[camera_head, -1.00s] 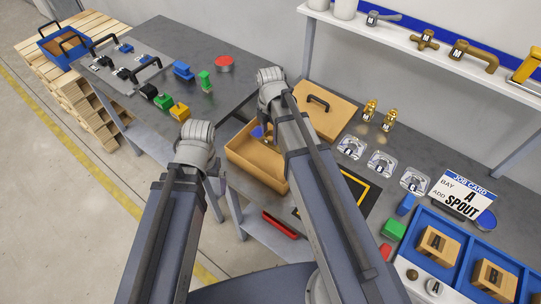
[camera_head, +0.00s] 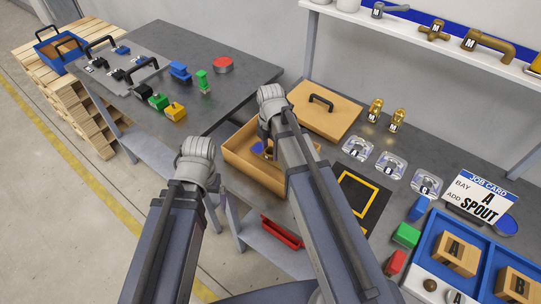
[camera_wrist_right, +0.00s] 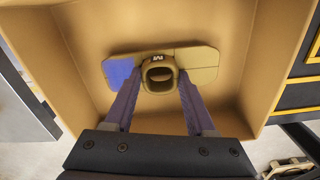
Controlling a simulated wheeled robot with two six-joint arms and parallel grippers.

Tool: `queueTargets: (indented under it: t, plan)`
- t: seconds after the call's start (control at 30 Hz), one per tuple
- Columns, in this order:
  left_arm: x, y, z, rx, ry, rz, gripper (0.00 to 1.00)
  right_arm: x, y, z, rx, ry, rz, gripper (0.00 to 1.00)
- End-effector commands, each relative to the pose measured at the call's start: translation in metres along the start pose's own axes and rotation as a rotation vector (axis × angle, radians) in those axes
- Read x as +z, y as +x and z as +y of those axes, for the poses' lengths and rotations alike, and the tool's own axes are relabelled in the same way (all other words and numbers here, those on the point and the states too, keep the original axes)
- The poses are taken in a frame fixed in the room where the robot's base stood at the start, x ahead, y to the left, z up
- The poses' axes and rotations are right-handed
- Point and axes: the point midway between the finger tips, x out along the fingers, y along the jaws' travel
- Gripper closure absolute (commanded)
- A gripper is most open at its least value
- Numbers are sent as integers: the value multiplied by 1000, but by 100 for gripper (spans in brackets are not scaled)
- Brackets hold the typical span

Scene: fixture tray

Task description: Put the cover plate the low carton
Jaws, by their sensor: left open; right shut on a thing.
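The open low carton (camera_head: 248,174), a tan box, stands on the bench under my right arm. Its walls and floor fill most of the right wrist view (camera_wrist_right: 85,25). The cover plate (camera_wrist_right: 203,62), a flat brownish plate with rounded ends, a blue left part and a ring-like grip in the middle, is inside the carton walls. My right gripper (camera_wrist_right: 159,82) is shut on the grip. I cannot tell whether the plate touches the carton floor. My left gripper (camera_head: 212,186) is open, left of the carton, its fingers mostly hidden.
A tan lid (camera_head: 328,118) with a black handle lies behind the carton. A black mat with a yellow frame (camera_head: 352,201) lies to its right. Labelled clear packs (camera_head: 390,166), brass fittings (camera_head: 375,110) and a blue tray (camera_head: 432,240) fill the right side. A red bin (camera_head: 281,232) sits below.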

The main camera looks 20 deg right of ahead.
Motion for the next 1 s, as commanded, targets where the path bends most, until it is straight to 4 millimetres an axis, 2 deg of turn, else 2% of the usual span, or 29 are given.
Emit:
queueTargets:
  t: [0.03, 0.07, 0.47, 0.5, 0.77, 1.0]
  plan:
    - [-1, 12, 1, 0, 0, 0, 0, 0, 12, 0, 0, 0, 0, 100]
    - [-1, 13, 1, 0, 0, 0, 0, 0, 13, 0, 0, 0, 0, 100]
    - [-1, 15, 1, 0, 0, 0, 0, 0, 15, 0, 0, 0, 0, 100]
    - [-1, 15, 1, 0, 0, 0, 0, 0, 15, 0, 0, 0, 0, 43]
    - [-1, 14, 1, 0, 0, 0, 0, 0, 14, 0, 0, 0, 0, 14]
    - [-1, 13, 1, 0, 0, 0, 0, 0, 14, 0, 0, 0, 0, 14]
